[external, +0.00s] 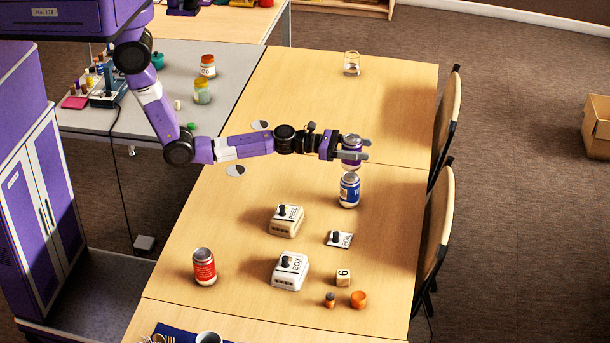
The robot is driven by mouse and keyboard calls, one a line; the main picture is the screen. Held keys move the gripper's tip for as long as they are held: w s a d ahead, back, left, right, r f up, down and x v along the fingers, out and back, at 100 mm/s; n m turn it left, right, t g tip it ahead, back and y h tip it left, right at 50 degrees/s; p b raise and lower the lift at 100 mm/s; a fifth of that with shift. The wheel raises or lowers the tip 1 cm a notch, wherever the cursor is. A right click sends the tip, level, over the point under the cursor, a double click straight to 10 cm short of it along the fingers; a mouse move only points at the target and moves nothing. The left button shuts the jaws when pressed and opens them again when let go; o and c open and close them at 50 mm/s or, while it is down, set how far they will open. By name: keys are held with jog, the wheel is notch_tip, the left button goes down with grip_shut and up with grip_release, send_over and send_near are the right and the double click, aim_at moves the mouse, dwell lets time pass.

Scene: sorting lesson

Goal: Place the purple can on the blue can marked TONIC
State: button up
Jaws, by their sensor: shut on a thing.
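My gripper (358,149) is shut on the purple can (352,162), which stands upright between the fingers. The blue can (349,190) stands upright on the wooden table, with white lettering that is too small to read fully. In the external view the purple can shows just above the blue can's top, with a small gap between them. From this one view I cannot tell whether it is directly over the blue can or a little behind it.
A glass (351,64) stands at the back. Chairs line the right edge.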

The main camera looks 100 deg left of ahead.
jog(key=shift+f+b, duration=0.75)
jog(key=shift+f, duration=1)
jog(key=shift+f, duration=0.1)
jog(key=o, duration=1.3)
jog(key=shift+r, duration=0.2)
jog(key=s, duration=1.2)
